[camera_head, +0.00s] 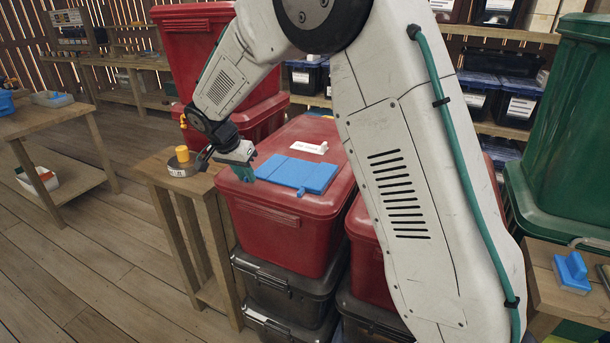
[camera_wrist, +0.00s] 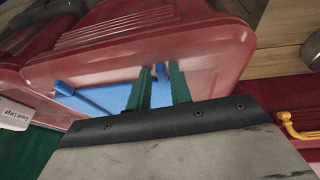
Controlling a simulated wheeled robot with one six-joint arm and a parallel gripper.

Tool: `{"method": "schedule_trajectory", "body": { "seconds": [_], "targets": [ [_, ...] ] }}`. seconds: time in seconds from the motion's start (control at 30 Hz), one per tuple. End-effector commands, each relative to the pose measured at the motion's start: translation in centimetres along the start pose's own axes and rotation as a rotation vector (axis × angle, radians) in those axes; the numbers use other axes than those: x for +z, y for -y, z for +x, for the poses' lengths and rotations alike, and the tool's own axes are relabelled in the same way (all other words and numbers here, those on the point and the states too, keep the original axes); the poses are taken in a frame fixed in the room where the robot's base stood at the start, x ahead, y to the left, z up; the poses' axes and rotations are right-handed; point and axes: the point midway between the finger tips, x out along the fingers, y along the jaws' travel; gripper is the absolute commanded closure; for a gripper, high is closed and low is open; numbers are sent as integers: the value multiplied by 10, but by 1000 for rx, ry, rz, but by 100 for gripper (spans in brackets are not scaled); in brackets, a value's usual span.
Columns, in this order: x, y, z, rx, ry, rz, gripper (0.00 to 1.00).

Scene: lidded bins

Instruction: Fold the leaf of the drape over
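The blue drape (camera_head: 297,174) lies flat on the lid of a red bin (camera_head: 282,237), with a crease line across it. A small blue tab (camera_head: 300,192) shows at its near edge. In the wrist view the drape (camera_wrist: 112,98) lies behind the fingers, with a raised blue strip at its left. My gripper (camera_head: 245,173) is low over the lid at the drape's left edge. In the wrist view its two green fingers (camera_wrist: 162,88) stand apart, with a small blue piece (camera_wrist: 160,72) between their tips. I cannot tell whether they touch it.
A white label (camera_head: 309,147) sits on the lid behind the drape. A wooden stand (camera_head: 165,172) with a metal ring and yellow knob (camera_head: 182,152) is left of my gripper. Red bins rise behind, and a green bin (camera_head: 570,130) stands right. The floor at left is mostly clear.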

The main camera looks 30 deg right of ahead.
Motion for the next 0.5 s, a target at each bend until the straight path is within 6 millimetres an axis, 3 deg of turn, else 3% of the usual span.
{"method": "schedule_trajectory", "body": {
  "seconds": [0.1, 0.5],
  "targets": [
    [12, 2, -6, 0, 4, -8, 67],
    [32, 0, -27, 0, 2, -3, 67]
  ]
}}
